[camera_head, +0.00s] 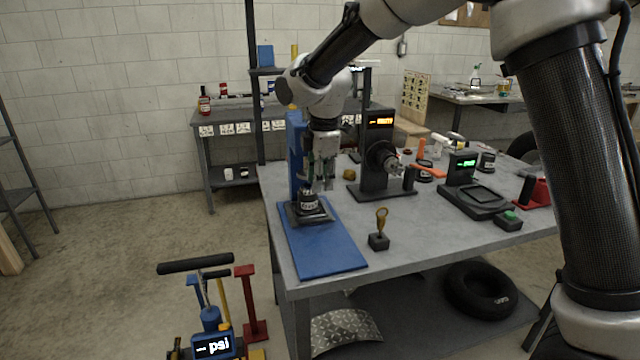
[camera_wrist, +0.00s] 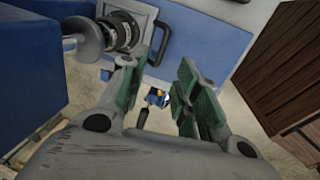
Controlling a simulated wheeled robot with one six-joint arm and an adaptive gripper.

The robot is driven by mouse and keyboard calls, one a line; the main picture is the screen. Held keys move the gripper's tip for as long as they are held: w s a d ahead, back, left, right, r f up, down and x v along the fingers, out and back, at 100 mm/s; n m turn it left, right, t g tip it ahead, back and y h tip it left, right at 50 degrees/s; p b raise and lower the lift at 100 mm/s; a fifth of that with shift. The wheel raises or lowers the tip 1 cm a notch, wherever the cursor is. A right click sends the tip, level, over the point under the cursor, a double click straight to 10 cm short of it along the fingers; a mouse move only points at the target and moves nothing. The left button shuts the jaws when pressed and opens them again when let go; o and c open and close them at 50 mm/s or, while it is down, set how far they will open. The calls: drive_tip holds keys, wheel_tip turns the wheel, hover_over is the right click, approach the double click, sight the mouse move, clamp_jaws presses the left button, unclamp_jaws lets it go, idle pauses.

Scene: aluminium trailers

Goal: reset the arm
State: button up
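My gripper (camera_head: 322,186) points down over the left part of the table, close beside a blue upright stand (camera_head: 295,150). In the wrist view my gripper (camera_wrist: 164,72) has its green-padded fingers apart with nothing between them. A grey device with a dark ringed cylinder (camera_head: 309,203) stands on the blue mat (camera_head: 325,248), just below and left of the fingertips. In the wrist view this cylinder (camera_wrist: 122,32) lies left of the fingers, apart from them as far as I can tell. My arm reaches across from the upper right, bent at the elbow.
The grey table (camera_head: 410,225) also holds a black machine with an orange display (camera_head: 380,150), a small stand with a yellow piece (camera_head: 380,225) and a scale with a green display (camera_head: 475,190). A blue pump (camera_head: 212,340) stands on the floor at left.

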drive_tip(key=s+d+r+m, duration=0.3)
drive_tip(key=s+d+m, duration=0.4)
drive_tip(key=s+d, duration=0.3)
drive_tip(key=s+d+r+m+t, duration=0.1)
drive_tip(key=s+d+r+m, duration=0.2)
drive_tip(key=s+d+m, duration=0.4)
drive_tip(key=s+d+r+m+t, duration=0.1)
drive_tip(key=s+d+r+m, duration=0.2)
drive_tip(key=s+d+m, duration=0.4)
drive_tip(key=shift+s+d+h, duration=0.3)
drive_tip(key=shift+s+d, duration=2.9)
drive_tip(key=shift+d, duration=2.9)
